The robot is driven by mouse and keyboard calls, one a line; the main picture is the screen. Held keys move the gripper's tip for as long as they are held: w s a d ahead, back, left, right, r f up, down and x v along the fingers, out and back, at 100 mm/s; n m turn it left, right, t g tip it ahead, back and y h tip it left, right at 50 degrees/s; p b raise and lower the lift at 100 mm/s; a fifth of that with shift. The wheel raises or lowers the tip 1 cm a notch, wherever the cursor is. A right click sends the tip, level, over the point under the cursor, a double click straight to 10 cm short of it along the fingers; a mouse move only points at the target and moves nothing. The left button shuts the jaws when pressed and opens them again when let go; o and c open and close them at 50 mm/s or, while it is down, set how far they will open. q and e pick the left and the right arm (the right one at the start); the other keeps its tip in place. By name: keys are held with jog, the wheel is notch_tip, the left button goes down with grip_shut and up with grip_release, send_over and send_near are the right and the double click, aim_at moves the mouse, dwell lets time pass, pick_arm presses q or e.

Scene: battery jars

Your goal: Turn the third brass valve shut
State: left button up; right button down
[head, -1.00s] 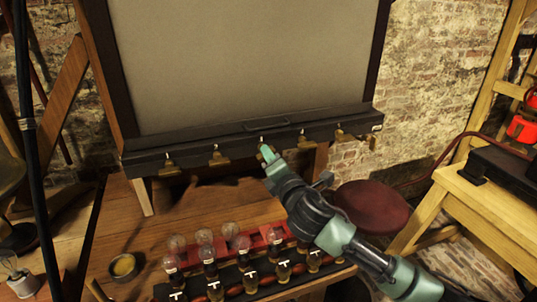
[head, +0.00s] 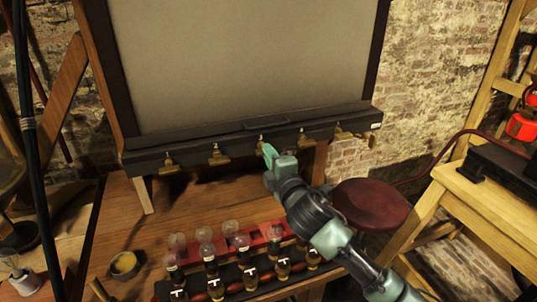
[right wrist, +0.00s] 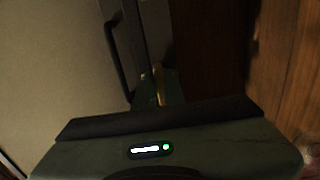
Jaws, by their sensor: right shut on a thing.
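A row of several small brass valves hangs along the dark ledge (head: 165,146) under the large grey panel. The first valve (head: 168,162) and second valve (head: 215,157) are left of my right gripper. My right gripper (head: 264,149) is shut on the third brass valve (head: 261,138), mostly hidden by the fingers. In the right wrist view a thin brass piece (right wrist: 158,78) shows at the dim jaws. The fourth valve (head: 302,138) is just to the right, with more brass at the ledge's right end (head: 350,135). My left gripper is not in view.
Below my right arm, glass bulbs and labelled jars (head: 250,277) stand in racks on the wooden table (head: 130,222). A small bowl (head: 124,265) is at left. A dark red round stool (head: 370,205) stands right of my arm, near a wooden bench (head: 465,195).

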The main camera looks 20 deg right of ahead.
jog(key=shift+f, duration=0.1)
jog(key=c, duration=1.5)
grip_release()
jog(key=shift+d, duration=0.1)
jog(key=s+b, duration=0.1)
jog(key=s, duration=0.7)
jog(key=shift+d, duration=0.15)
